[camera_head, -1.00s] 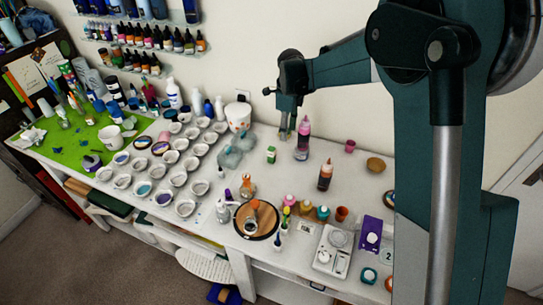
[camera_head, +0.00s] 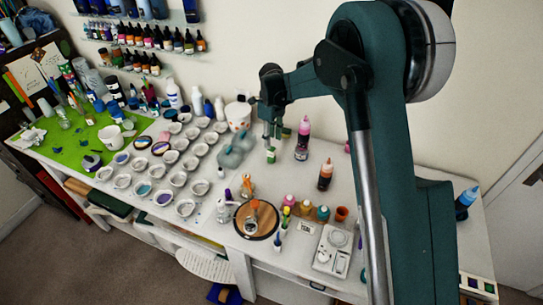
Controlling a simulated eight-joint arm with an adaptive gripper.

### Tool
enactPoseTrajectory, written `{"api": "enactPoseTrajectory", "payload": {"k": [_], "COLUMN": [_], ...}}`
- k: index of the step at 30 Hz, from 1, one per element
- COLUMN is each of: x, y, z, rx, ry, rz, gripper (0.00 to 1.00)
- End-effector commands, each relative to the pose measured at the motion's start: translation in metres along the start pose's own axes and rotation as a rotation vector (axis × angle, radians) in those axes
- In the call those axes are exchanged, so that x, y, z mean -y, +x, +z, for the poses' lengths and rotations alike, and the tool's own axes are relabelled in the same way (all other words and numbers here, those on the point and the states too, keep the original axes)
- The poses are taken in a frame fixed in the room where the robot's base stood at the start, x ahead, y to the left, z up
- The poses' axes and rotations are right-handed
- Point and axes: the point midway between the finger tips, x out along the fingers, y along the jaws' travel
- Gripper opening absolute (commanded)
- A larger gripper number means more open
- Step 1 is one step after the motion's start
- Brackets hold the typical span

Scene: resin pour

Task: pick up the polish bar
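A small green block with a pale label, which looks like the polish bar (camera_head: 271,156), rests on the white worktop, left of the pink-topped bottle. My gripper (camera_head: 271,140) points down from the arm just above the block. Its two fingers appear apart with nothing between them. The fingertips are close over the block's top, and I cannot tell whether they touch it.
A pink-topped bottle (camera_head: 302,140) stands close right of my gripper, with a dark orange bottle (camera_head: 325,175) further right. Blue-grey rounded shapes (camera_head: 232,152) and several small cups lie left. A round wooden board (camera_head: 241,224) is in front. My arm hides the worktop's right part.

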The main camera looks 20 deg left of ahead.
Motion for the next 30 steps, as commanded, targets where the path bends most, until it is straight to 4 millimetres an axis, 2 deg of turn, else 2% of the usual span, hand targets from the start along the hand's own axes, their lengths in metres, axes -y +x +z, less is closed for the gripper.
{"api": "enactPoseTrajectory", "payload": {"k": [8,22,30], "x": [0.000,0.000,0.000], "y": [0.020,0.026,0.051], "z": [0.000,0.000,-0.001], "rx": [0.000,0.000,0.000], "ry": [0.000,0.000,0.000], "rz": [0.000,0.000,0.000], "gripper": [0.37,0.37,0.37]}}
